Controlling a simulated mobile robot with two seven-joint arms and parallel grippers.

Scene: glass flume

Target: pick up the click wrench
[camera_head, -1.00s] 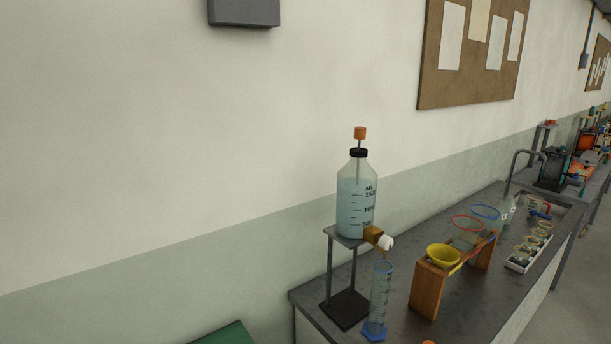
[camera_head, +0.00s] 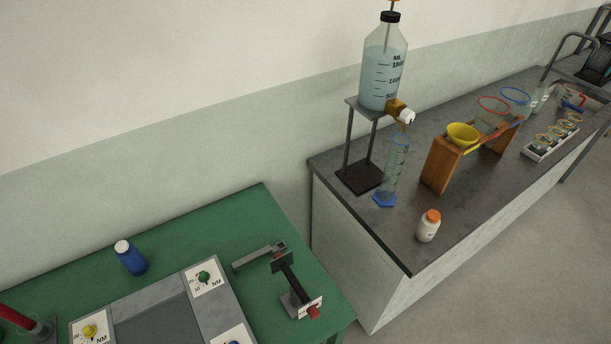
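Several tool-like things are on the green table (camera_head: 240,215) at the lower left, and I cannot tell for sure which is the click wrench. A grey metal bar (camera_head: 256,258) lies near the table's right side. Beside it is a black-and-grey device (camera_head: 290,282) with a white plate and a red end. A red handle-like bar (camera_head: 18,318) enters at the lower left corner, partly cut off by the frame edge. Neither of my grippers is in view.
A grey panel (camera_head: 150,322) with NM dials and a blue bottle (camera_head: 131,257) are on the green table. The dark counter (camera_head: 405,245) on the right holds a bottle on a stand (camera_head: 382,75), a measuring cylinder (camera_head: 394,165), a wooden rack (camera_head: 438,165) and a white jar (camera_head: 428,227).

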